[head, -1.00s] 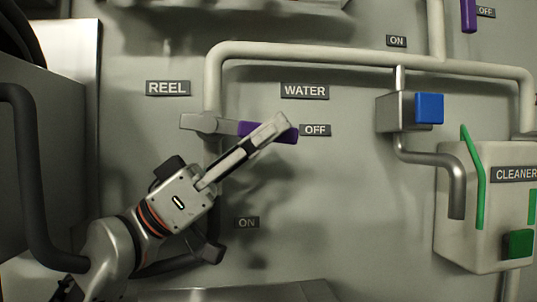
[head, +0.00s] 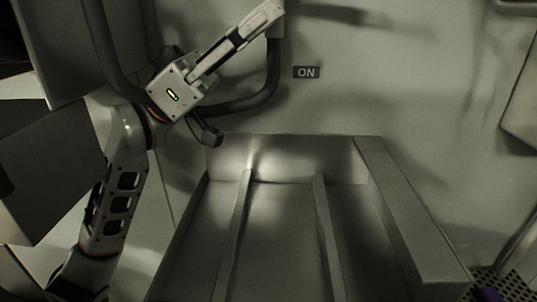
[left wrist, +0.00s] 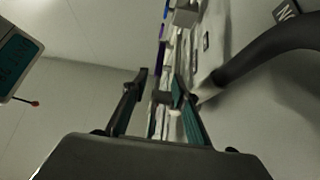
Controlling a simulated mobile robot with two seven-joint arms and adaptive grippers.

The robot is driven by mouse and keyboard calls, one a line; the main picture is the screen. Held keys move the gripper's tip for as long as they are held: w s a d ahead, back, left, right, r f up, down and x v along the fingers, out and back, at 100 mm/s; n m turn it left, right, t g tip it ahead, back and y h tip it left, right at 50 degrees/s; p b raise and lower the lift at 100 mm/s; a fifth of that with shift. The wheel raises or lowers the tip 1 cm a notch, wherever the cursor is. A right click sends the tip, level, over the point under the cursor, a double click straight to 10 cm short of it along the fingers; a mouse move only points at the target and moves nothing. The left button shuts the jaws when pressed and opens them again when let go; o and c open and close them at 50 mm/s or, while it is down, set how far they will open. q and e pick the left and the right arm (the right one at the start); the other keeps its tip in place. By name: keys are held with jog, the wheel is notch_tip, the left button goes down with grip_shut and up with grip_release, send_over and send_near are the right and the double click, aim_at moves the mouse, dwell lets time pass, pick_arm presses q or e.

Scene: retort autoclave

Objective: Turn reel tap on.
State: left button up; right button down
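My left gripper (head: 268,10) is at the top of the head view, its fingers pointing up and right, with the tips near the picture's edge. It also shows in the left wrist view (left wrist: 161,82), with its two fingers apart. The reel tap's lever is outside the head view. In the left wrist view, narrow purple parts show beyond and between the fingers, too small to tell which is the reel tap. No clear grip on anything shows. The ON label (head: 306,72) is on the wall right of the gripper. My right gripper is out of view.
A dark hose (head: 268,92) curves behind my left gripper and also shows in the left wrist view (left wrist: 265,50). A metal trough (head: 370,143) with raised rails stands below. Dark box-like panels (head: 50,150) lie at left.

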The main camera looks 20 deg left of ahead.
pick_arm(q)
jog(key=shift+h, duration=0.8)
jog(key=x, duration=0.8)
jog(key=d+f+x, duration=0.1)
jog(key=x, duration=0.3)
jog(key=shift+w, duration=0.25)
grip_shut()
